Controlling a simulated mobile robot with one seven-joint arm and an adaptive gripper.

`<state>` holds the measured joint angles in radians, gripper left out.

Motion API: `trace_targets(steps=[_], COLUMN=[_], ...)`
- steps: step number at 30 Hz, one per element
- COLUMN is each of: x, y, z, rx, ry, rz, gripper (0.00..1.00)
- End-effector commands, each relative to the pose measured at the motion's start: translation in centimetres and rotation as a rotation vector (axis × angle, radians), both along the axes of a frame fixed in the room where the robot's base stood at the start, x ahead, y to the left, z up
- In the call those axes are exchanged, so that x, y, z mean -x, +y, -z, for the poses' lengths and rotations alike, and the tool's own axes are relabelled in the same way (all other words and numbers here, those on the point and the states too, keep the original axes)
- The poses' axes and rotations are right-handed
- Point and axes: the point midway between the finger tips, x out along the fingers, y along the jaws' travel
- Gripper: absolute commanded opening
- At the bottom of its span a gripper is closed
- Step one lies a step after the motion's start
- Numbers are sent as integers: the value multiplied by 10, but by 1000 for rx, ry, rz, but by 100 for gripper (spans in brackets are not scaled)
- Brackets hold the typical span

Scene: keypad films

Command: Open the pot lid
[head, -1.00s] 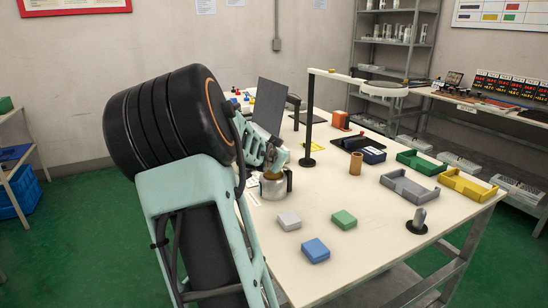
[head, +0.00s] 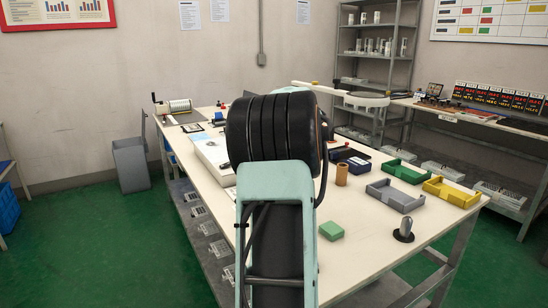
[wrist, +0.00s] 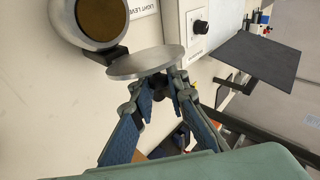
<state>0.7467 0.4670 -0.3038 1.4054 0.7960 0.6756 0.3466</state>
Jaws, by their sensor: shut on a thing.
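In the wrist view the pot (wrist: 98,18) stands at the upper left, a silver round body with a brown inside showing and a dark handle at its side. The pot lid (wrist: 146,63), a flat grey disc, is apart from the pot body and tilted edge-on to the camera. My gripper (wrist: 160,86) is shut on the lid from its underside in the picture; the grasped part is mostly hidden behind the disc. In the head view my arm hides the gripper, the lid and the pot.
The white table (head: 372,240) bears a green block (head: 331,231), grey tray (head: 395,195), green tray (head: 405,171), yellow tray (head: 453,191) and brown cylinder (head: 341,175). A white box with a knob (wrist: 200,27) and a dark panel (wrist: 258,62) stand near the gripper. A bin (head: 130,165) stands on the floor.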

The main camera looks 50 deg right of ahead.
Motion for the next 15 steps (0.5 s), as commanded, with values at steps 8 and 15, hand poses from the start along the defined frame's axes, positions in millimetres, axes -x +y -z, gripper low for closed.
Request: trace_targets(steps=[8,15], x=[3,4], y=[-10,-13], z=[0,4], rx=[-143,-195], ry=[-44,-62], rz=[-1,-1], gripper=[0,0])
